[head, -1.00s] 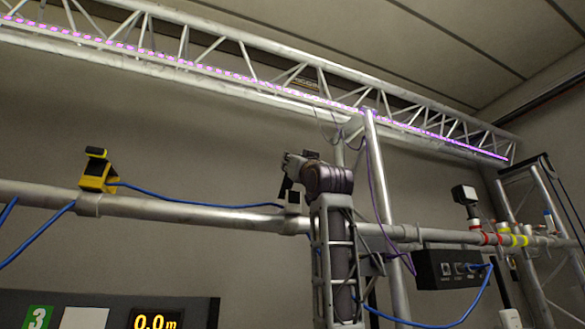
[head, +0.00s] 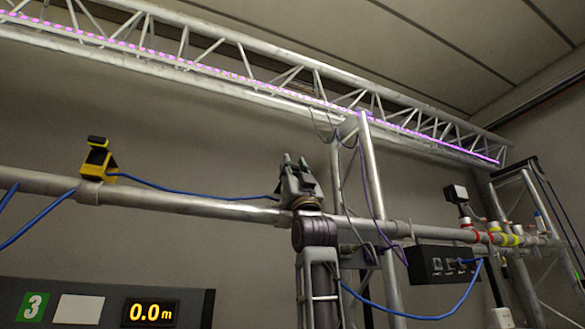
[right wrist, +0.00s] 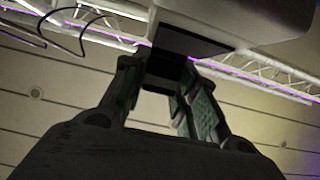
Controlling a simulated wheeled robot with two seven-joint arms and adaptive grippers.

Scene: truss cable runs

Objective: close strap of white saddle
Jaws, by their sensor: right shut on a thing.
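My right gripper (head: 295,166) points up in front of the horizontal pipe (head: 230,207) in the head view, at the right end of the blue cable (head: 190,191). It hides the white saddle there. In the right wrist view, a large white body (right wrist: 245,18), which looks like the white saddle, fills the top. A black piece (right wrist: 165,72), likely its strap, hangs below it between the fingers of my right gripper (right wrist: 162,82), which are shut on it. Whether the strap is latched cannot be seen. My left gripper is not in view.
A yellow saddle (head: 97,165) with a raised black top sits on the pipe at the left. A black box (head: 440,264) hangs at the right, near a vertical post (head: 373,180). A truss with a purple light strip (head: 240,75) runs overhead.

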